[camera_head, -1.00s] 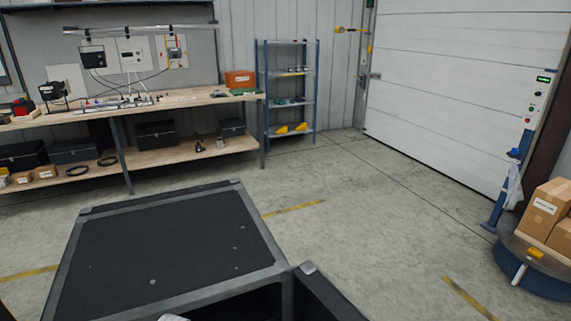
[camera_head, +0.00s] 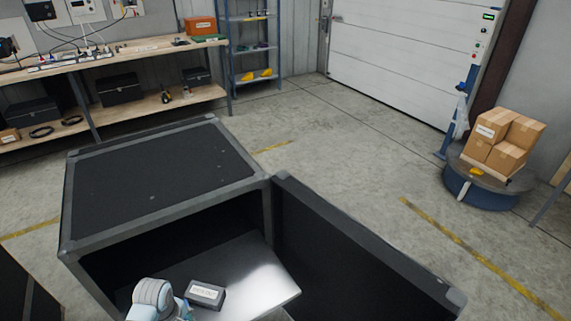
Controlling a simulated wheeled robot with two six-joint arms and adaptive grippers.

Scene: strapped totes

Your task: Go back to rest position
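Neither of my grippers shows in the head view. A pale rounded arm link, which looks like mine, shows at the bottom edge, left of centre, in front of a dark open-fronted cabinet (camera_head: 160,170). I cannot tell which arm it belongs to, and its far end is cut off by the frame. A small grey box (camera_head: 206,294) with a white label lies beside the link, on or just above a shiny metal plate (camera_head: 255,277) at the cabinet's opening. No strapped tote can be made out.
The cabinet's dark door (camera_head: 360,250) stands open to the right. A workbench (camera_head: 130,52) with an orange box (camera_head: 201,26) and a blue rack (camera_head: 253,45) stand behind. Cartons (camera_head: 503,138) sit on a round blue-sided platform (camera_head: 482,190) at right. Floor between is clear.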

